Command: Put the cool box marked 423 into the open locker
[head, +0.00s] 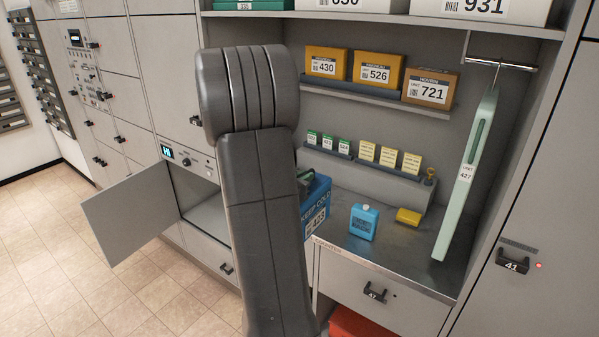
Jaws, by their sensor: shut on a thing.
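The blue cool box (317,212) shows a "KEEP COLD" print and a white label. Its left part is hidden behind my arm, and the label is too small and tilted to read surely. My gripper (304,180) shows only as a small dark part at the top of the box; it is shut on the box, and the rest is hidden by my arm. I cannot tell whether the box touches the counter. The open locker (199,198) is left of my arm, its door (130,216) swung out to the left. Its visible inside looks empty.
A steel counter (385,255) holds a small blue bottle (363,222) and a yellow block (408,217). Shelves above hold boxes marked 430, 526 and 721 (430,89). A pale green garment bag (466,170) hangs at right. The tiled floor (60,245) at left is clear.

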